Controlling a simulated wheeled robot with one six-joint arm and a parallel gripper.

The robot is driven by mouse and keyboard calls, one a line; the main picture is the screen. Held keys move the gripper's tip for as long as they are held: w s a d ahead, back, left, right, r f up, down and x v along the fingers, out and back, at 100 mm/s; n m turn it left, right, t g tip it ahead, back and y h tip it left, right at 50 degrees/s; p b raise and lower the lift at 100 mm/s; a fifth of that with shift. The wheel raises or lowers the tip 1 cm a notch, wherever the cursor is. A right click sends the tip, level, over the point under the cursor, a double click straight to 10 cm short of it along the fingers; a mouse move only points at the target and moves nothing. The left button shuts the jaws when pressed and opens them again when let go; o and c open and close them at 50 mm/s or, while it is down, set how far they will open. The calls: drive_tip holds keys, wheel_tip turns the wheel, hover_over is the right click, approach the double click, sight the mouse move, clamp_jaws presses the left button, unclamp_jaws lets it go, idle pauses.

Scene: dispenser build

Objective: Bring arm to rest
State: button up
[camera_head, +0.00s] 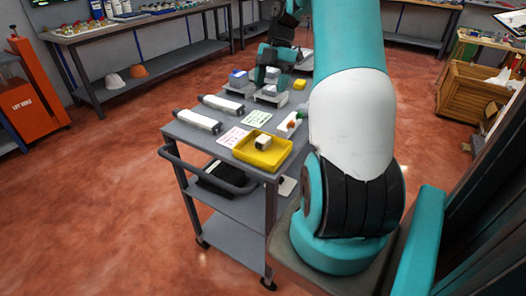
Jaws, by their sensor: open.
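My arm, teal and white, rises at the right of the view and reaches out over a grey cart (188,133). My gripper (270,84) is small in the picture, at the far part of the cart top, close above a light grey block (270,90) on a pale base. I cannot tell whether it touches the block. My gripper is open; its fingertips are partly lost against the dark wrist. My upper arm hides the right edge of the cart.
A yellow tray (273,161) holding a small pale block stands at the cart's near end. Two white cylinders (195,120), cards (256,118), a blue-topped block (238,77) and a yellow block (299,84) lie on the cart. A wooden crate (470,95) stands right; red floor is clear left.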

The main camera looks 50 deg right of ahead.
drive_tip(key=shift+a, duration=0.1)
idle(0.4)
drive_tip(key=a+r+m, duration=0.3)
drive_tip(key=a, duration=1.2)
drive_tip(key=a+r+m, duration=0.2)
drive_tip(key=a+r, duration=0.2)
drive_tip(key=a, duration=1)
drive_tip(key=s+a+m, duration=0.6)
drive_tip(key=s+a, duration=0.9)
drive_tip(key=shift+s+f, duration=0.15)
drive_tip(key=shift+f, duration=0.25)
drive_tip(key=shift+a, duration=0.15)
